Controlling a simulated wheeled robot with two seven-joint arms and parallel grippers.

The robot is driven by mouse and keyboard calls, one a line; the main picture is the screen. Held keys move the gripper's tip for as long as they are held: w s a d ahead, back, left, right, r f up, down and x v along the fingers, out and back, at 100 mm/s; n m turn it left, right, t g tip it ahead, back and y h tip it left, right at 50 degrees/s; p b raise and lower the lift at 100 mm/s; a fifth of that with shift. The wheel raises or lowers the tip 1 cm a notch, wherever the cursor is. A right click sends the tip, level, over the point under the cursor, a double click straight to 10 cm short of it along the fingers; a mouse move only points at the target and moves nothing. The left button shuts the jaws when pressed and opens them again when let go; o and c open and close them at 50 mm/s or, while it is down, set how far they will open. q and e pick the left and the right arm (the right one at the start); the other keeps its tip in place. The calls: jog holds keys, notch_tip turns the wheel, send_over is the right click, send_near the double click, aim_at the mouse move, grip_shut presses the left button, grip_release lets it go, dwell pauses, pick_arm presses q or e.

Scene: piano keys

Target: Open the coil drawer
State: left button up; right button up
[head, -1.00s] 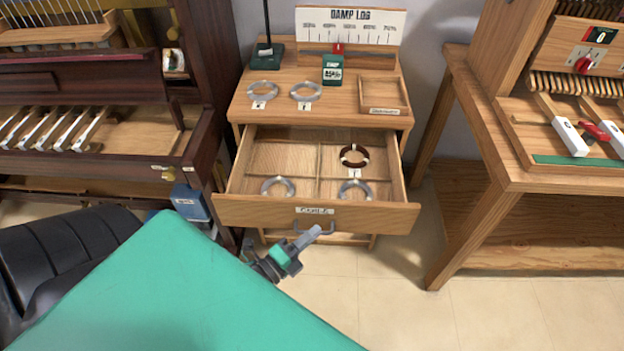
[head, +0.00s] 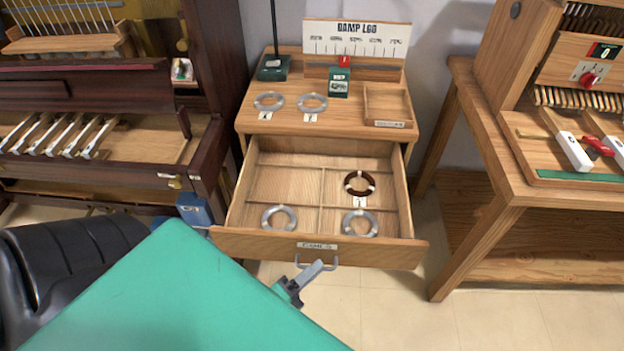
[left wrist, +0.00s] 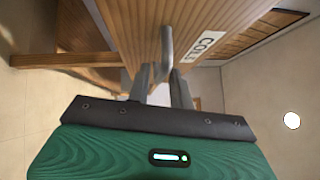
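The coil drawer (head: 250,243) is pulled well out of the wooden cabinet (head: 262,127), with its inside in plain view. It has compartments holding two grey rings (head: 268,222) at the front and a dark brown ring (head: 348,186) behind. A label reading COILS is on its front. My left gripper (head: 316,267) is at the drawer's metal handle (head: 299,260). In the left wrist view, the gripper's fingers (left wrist: 162,85) lie on either side of the handle (left wrist: 166,45) and look closed on it. My right gripper is not in view.
Two grey rings (head: 269,101), a green block (head: 339,80) and a small open tray (head: 387,102) sit on the cabinet top. A dark piano case (head: 205,100) stands left and a wooden bench (head: 480,150) right. Floor shows in front of the drawer.

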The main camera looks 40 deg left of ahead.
pick_arm(q)
jog(key=shift+o, duration=0.4)
